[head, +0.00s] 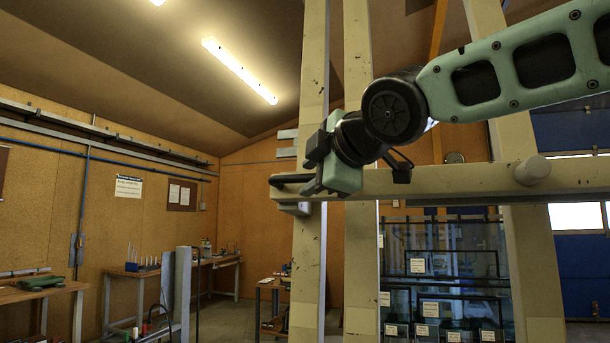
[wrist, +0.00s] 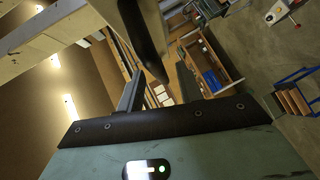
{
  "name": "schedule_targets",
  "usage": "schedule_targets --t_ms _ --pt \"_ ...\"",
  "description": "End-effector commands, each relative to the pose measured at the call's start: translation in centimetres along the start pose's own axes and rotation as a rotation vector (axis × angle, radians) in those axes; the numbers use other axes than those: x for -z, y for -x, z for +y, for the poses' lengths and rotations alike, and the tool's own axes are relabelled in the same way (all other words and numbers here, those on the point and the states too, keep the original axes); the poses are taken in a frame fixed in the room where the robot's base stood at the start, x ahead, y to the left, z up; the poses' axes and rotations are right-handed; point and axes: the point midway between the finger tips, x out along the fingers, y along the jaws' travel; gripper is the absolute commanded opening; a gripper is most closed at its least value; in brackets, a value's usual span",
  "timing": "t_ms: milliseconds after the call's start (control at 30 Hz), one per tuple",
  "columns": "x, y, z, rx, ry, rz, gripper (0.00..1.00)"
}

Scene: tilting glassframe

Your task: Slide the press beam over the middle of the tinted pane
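The press beam (head: 455,181) appears to be the pale horizontal bar crossing the upright posts, with a round knob (head: 532,170) on its right part. My gripper (head: 314,165) is at the beam's left part, in front of a post. In the wrist view its two fingers (wrist: 160,88) stand apart, with background showing between them. A dark rounded bar (wrist: 146,35) reaches in from above near the fingers; I cannot tell whether they touch it. Dark glass panes (head: 440,235) with white labels show below the beam, between posts; I cannot tell which is the tinted pane.
Pale upright posts (head: 309,90) stand close behind my gripper. Workbenches (head: 135,275) stand along the left wall. The wrist view shows a wooden shelf unit (wrist: 208,65) and a blue cart (wrist: 292,100) on the open floor.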

Motion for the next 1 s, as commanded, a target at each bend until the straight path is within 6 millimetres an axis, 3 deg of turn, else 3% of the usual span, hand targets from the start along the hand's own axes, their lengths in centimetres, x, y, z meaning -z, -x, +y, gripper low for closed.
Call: schedule_targets --t_ms 200,567,700,1000 --pt "0.0 -2.4 0.0 0.0 0.0 0.0 0.36" --pt "0.0 -2.8 0.0 -0.001 0.0 0.0 0.36" --pt "0.0 -2.8 0.0 -0.001 0.0 0.0 0.0" --pt "-0.2 -3.1 -0.6 0.001 0.0 0.0 0.0"
